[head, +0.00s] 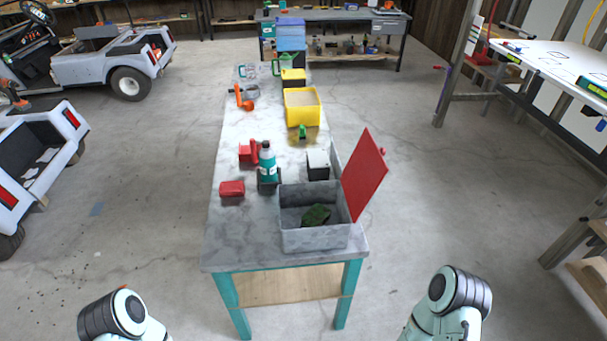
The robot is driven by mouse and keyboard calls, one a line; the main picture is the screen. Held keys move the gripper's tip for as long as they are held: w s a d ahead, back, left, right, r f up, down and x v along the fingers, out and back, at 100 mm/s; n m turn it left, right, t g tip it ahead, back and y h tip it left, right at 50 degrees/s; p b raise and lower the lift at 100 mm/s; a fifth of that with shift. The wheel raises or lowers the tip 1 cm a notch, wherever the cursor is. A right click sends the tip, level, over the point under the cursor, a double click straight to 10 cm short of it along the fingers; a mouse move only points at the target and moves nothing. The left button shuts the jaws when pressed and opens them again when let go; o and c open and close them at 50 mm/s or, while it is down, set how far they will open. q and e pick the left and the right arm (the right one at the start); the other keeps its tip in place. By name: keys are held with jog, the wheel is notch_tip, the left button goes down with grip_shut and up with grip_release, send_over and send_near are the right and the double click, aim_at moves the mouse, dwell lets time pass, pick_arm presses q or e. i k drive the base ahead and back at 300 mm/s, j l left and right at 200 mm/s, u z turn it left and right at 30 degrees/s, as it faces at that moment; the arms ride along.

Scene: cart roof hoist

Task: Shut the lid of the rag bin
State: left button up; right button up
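The rag bin (316,238) is a grey, open-topped box at the near right end of the long workbench. Its red lid (364,174) stands open, tilted up and outward along the bin's right side. A dark green rag (316,214) lies inside the bin. Parts of my two arms show at the bottom left and bottom right of the head view, both apart from the bench and the bin. Neither gripper is in the picture.
The bench top (237,247) is clear left of the bin. Close behind stand a teal bottle (267,163), red items, a white-and-black box (318,165) and a yellow bin (302,107). Open floor lies on both sides. A white table (560,62) stands at far right.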

aim_at(366, 168)
jog(key=l+u, duration=0.15)
jog(key=l, duration=0.3)
jog(key=k+l+u, duration=0.15)
jog(key=l, duration=0.3)
jog(key=l+u, duration=0.15)
jog(key=l, duration=0.3)
jog(key=k+l+u, duration=0.15)
jog(key=l, duration=0.3)
jog(key=k+l+u, duration=0.15)
jog(key=l, duration=0.3)
jog(key=l+u, duration=0.15)
jog(key=l, duration=0.25)
jog(key=k+l+u, duration=0.15)
jog(key=l, duration=0.25)
jog(key=k, duration=0.1)
